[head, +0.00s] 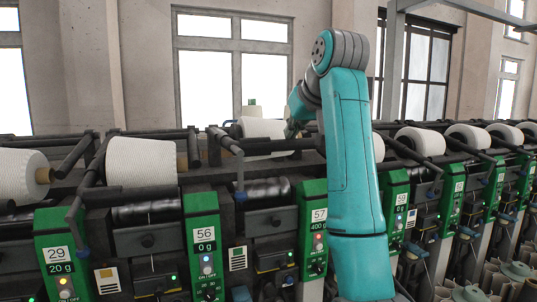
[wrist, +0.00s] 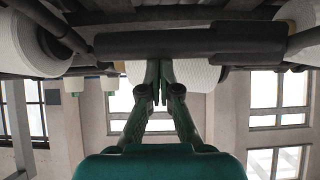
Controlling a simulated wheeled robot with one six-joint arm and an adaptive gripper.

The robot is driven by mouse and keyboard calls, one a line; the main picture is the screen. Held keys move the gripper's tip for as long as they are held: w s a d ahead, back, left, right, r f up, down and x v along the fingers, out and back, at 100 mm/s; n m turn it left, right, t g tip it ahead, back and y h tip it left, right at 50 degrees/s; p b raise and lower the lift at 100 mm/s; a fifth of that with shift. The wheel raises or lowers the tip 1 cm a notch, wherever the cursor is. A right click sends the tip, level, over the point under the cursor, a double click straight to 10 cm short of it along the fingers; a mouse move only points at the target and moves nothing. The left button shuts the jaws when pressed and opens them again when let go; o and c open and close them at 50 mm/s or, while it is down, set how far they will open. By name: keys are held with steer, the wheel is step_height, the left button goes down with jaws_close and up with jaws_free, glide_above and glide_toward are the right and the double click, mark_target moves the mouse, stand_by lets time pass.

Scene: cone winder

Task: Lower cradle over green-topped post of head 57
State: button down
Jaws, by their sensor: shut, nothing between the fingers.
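The head 57 panel (head: 313,228) is green and reads 57 and 400 g. A white cone (head: 262,128) sits behind dark cradle bars (head: 275,147) to the upper left of that panel. In the wrist view a thick dark bar (wrist: 160,42) crosses the top, with a white cone (wrist: 192,75) behind it. My gripper (wrist: 158,92) is shut and empty, its fingertips at the bar's lower edge in the picture; I cannot tell whether they touch it. In the head view my arm hides most of the gripper. I cannot make out the green-topped post.
The head 56 panel (head: 206,245) and its neighbouring cone (head: 145,162) are to the left. Head 59's panel (head: 397,210) and more cones continue right of my arm. Dark bars run close around the cones. Windows and a wall stand behind.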

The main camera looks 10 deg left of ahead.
mark_target(293, 145)
steer(key=shift+f, duration=1.9)
steer(key=s+d+r, duration=0.2)
steer(key=s+r, duration=0.1)
steer(key=r, duration=0.4)
steer(key=shift+s+r, duration=0.15)
steer(key=shift+s, duration=0.05)
steer(key=shift+d, duration=0.15)
